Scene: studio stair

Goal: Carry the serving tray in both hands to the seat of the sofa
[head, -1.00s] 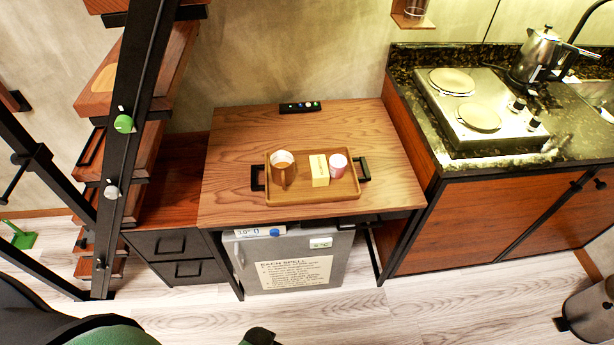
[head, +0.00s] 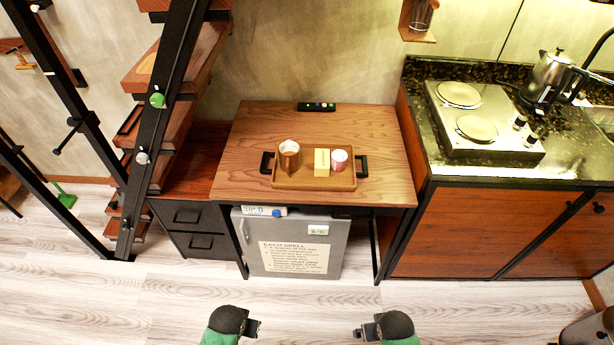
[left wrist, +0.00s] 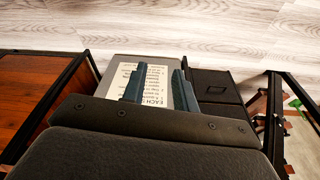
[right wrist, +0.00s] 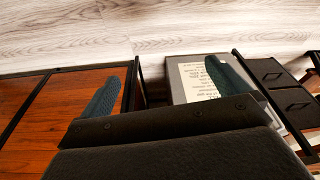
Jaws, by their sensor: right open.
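The serving tray (head: 315,184) is a wooden tray with a black handle at its left end and another at its right end. My left gripper (head: 253,328) and my right gripper (head: 359,332) are low in the head view, in front of the table and well apart from the tray. In the left wrist view the left fingers (left wrist: 159,80) stand apart, empty. The right fingers (right wrist: 163,82) are wider apart, also empty. No sofa is visible.
The table (head: 240,140) stands over a small fridge (head: 290,250). Black drawers (head: 200,245) and a stair (head: 160,110) are to the left. A counter with a hotplate (head: 480,125) and kettle (head: 548,75) is to the right. The floor in front is clear.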

